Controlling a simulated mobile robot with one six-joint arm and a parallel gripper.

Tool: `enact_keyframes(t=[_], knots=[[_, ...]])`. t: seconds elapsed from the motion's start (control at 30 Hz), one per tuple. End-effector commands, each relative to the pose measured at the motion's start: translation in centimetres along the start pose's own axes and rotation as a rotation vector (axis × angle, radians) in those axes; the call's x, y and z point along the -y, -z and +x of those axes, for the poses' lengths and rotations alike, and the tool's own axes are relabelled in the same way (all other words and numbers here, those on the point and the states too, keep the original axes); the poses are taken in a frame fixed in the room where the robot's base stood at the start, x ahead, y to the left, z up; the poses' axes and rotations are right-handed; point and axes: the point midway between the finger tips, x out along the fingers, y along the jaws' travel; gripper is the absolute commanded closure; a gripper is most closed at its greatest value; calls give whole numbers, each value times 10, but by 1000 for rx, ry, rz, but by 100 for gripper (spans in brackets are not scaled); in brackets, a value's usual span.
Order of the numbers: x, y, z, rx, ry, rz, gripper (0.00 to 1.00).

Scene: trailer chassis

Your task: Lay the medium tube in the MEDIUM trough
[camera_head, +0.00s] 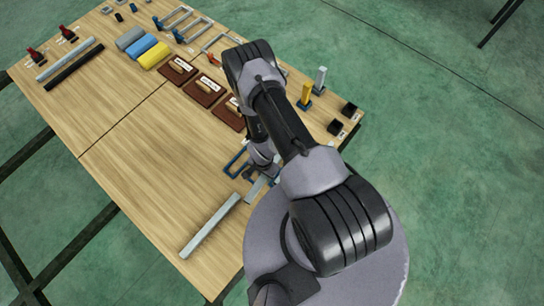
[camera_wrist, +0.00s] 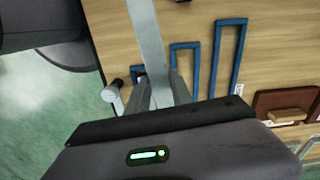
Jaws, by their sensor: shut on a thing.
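My gripper (camera_wrist: 160,92) is shut on a grey square tube (camera_wrist: 146,35), taken as the medium tube. In the wrist view the tube runs from between the fingers to the top edge, so its far end is out of view. Blue outlined troughs of different lengths lie beside it: a short one (camera_wrist: 136,71) partly hidden by the tube and fingers, a middle one (camera_wrist: 172,63), and a long one (camera_wrist: 217,50). The tube is outside the middle trough, to its left. In the head view my arm hides most of the gripper, and a blue trough (camera_head: 233,164) shows beside it.
A long grey bar (camera_head: 210,225) lies on the table's near part. Brown trays (camera_head: 208,88), coloured blocks (camera_head: 147,47) and small stands (camera_head: 319,80) fill the far and right sides. The table's left middle (camera_head: 140,155) is clear.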

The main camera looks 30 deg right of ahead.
Motion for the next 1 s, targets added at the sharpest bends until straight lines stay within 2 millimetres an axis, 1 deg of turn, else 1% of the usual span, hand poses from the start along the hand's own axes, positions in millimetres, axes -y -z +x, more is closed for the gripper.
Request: enact_keyframes(t=[0.03,0.1,0.2,0.27,0.37,0.5,0.6,0.7,0.87,0.9,1.0], knots=[[-11,-6,18,2,-4,35,100],[-22,-12,33,1,-2,80,100],[-30,-16,45,0,0,115,100],[-29,-11,49,-1,2,125,100],[-17,12,54,-4,5,133,100],[7,56,60,-4,6,131,100],[22,84,63,-4,5,129,100],[33,104,63,-3,3,126,100],[41,119,63,-2,2,124,100],[45,125,64,-2,2,125,100],[43,123,90,1,-1,124,100]])
